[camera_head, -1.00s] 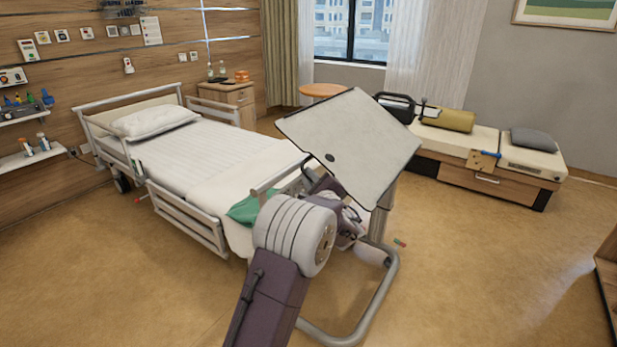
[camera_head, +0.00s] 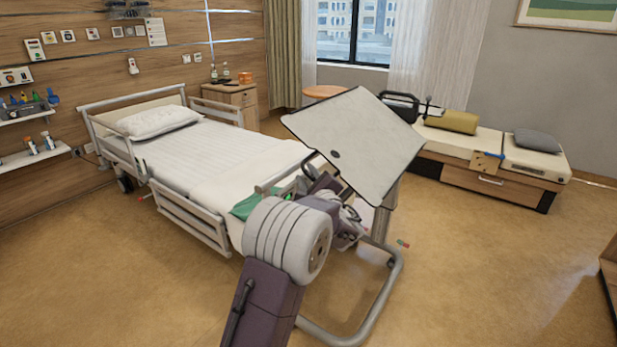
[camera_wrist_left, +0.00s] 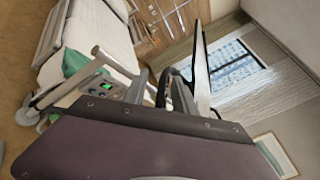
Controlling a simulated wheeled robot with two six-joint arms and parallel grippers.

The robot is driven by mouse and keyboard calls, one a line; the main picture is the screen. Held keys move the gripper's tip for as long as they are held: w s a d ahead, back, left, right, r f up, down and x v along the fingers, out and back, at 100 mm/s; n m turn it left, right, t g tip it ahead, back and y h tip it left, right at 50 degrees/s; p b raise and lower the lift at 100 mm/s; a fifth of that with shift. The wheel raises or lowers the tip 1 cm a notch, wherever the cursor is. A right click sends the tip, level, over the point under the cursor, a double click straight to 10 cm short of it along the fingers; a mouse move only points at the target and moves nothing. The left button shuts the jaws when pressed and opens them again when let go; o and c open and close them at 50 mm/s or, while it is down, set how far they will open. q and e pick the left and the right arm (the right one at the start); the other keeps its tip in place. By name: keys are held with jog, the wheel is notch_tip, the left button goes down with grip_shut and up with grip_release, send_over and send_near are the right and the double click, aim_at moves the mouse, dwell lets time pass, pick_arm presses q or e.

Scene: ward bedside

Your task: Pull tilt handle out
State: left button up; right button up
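The overbed table's pale top (camera_head: 362,140) is steeply tilted beside the foot of the bed. Its edge also shows in the wrist view (camera_wrist_left: 201,72). A dark curved loop, which looks like the tilt handle (camera_head: 307,164), shows at the tabletop's left side; a dark loop also shows in the wrist view (camera_wrist_left: 162,88). My left gripper (camera_head: 347,212) is below the tabletop, close to this loop. Its fingertips are largely hidden, so I cannot tell whether they touch or hold it. My right gripper is not in view.
The bed (camera_head: 215,160) with its side rail stands left of the table. The table's curved metal foot frame (camera_head: 385,290) lies on the floor by my arm. A low bench (camera_head: 475,165) stands behind right. The floor at right is mostly clear.

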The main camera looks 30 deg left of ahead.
pick_arm(q)
jog(key=shift+d, duration=0.1)
jog(key=shift+d, duration=0.25)
jog(key=v, duration=0.8)
jog(key=shift+s, duration=0.35)
